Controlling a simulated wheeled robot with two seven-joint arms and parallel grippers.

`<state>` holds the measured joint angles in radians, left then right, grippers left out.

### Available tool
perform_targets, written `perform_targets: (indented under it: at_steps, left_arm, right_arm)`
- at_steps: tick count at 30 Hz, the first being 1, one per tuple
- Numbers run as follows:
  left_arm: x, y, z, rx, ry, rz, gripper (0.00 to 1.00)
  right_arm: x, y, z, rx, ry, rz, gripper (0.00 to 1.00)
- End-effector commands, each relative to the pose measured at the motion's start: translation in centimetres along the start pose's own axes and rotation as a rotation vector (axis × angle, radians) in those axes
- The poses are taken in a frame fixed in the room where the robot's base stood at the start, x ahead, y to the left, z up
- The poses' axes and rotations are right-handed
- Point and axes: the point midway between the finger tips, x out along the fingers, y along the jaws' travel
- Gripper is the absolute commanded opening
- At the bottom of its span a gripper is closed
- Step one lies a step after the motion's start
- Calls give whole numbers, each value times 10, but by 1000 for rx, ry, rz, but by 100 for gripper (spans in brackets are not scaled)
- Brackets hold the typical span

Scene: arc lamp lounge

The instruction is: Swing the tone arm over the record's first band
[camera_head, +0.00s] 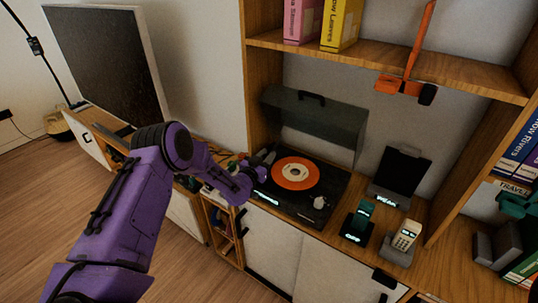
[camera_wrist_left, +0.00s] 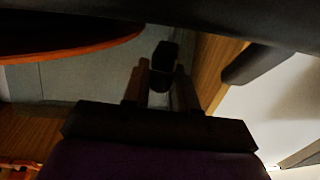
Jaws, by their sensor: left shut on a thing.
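The turntable (camera_head: 335,197) sits on the wooden cabinet with its dark lid (camera_head: 318,128) raised behind it. My left gripper (camera_head: 262,162) reaches in from the left, at the record's left edge. In the left wrist view its fingers (camera_wrist_left: 160,85) are shut on a small dark piece (camera_wrist_left: 161,57); it is too dark to tell whether this is the tone arm's end. The tone arm's line is not clear in the head view. A pale round part (camera_head: 319,202) shows at the deck's front right.
A dark stand (camera_head: 403,172), a teal handset (camera_head: 360,219) and a cream handset (camera_head: 404,237) stand right of the turntable. An orange hanger (camera_head: 409,82) hangs from the shelf above. A large dark panel (camera_head: 107,62) stands at the left.

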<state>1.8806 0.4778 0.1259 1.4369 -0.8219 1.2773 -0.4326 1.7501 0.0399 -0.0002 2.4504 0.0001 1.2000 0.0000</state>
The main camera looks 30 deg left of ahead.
Motion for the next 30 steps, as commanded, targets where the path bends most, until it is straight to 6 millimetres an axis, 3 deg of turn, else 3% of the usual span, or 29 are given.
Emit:
perform_targets:
  at_steps: [10, 11, 12, 23, 30]
  left_arm:
    - [-4, -8, -3, 5, 4, -25, 0]
    - [-4, -8, -3, 4, 4, -25, 37]
    - [-4, -8, -3, 4, 4, -25, 46]
    - [-10, -6, 0, 3, 0, -21, 46]
    - [-62, -5, 2, 2, 0, -23, 46]
  right_arm:
    - [-1, 0, 0, 0, 0, 0, 43]
    - [-1, 0, 0, 0, 0, 0, 43]
    - [-1, 0, 0, 0, 0, 0, 43]
    - [1, 0, 0, 0, 0, 0, 43]
    - [15, -2, 6, 0, 0, 0, 43]
